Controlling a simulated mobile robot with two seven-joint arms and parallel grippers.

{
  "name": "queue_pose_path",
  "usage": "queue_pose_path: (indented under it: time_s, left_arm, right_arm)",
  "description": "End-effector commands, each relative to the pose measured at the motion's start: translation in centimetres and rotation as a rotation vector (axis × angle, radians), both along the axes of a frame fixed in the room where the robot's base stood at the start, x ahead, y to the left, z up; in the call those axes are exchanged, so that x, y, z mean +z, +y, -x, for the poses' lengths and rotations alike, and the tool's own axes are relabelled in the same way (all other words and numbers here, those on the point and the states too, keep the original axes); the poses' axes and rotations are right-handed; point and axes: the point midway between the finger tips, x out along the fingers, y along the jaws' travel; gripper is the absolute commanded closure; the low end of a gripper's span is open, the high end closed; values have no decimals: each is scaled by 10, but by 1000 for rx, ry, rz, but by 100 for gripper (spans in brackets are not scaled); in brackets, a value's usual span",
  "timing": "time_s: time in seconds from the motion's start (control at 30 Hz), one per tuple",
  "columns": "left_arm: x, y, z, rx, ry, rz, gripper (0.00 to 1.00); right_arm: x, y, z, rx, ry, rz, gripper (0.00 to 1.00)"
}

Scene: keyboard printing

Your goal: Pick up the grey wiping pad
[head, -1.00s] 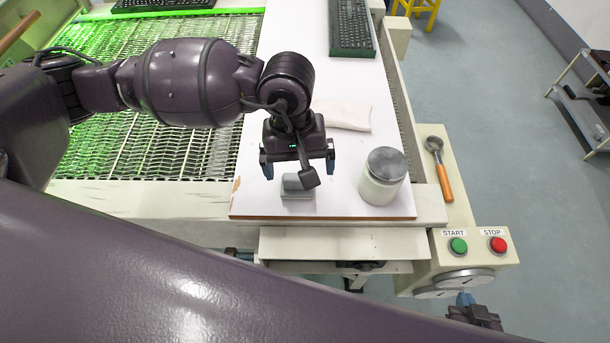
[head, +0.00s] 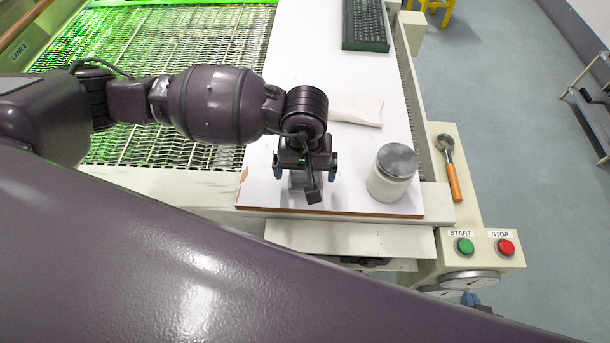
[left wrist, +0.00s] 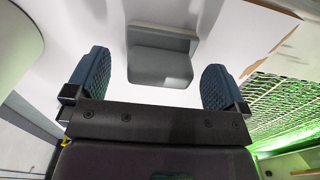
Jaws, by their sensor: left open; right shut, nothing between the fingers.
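The grey wiping pad (head: 297,181) lies on the white board near its front edge, mostly hidden under my left gripper in the head view. In the left wrist view the pad (left wrist: 160,66) is a grey block with a raised back part. It sits between the two blue fingers, with a gap on each side. My left gripper (head: 305,175) is open above the pad and holds nothing. My right gripper (head: 470,299) shows only a blue tip at the lower right, beside the control box; it is shut and empty.
A lidded jar (head: 393,174) stands just right of the left gripper. A folded cream cloth (head: 357,110) lies behind it, and a keyboard (head: 365,25) farther back. A green-lit mesh conveyor (head: 160,150) is at left.

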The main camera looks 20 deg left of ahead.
Motion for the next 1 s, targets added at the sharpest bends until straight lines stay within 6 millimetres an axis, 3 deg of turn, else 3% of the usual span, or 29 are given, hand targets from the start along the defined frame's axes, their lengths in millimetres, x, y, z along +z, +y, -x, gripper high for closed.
queue_pose_path:
  time_s: [0.13,0.43,0.8,1.0]
  left_arm:
    - [-16,0,0,0,1,0,0]
    - [-19,0,0,0,0,1,0]
    - [-18,0,0,0,0,1,55]
    - [-18,0,0,0,-1,1,55]
  right_arm:
    - [-1,0,0,0,1,0,100]
    - [-2,0,2,0,3,0,100]
    - [-3,-1,4,-2,7,0,100]
    - [-3,0,4,-3,7,-1,100]
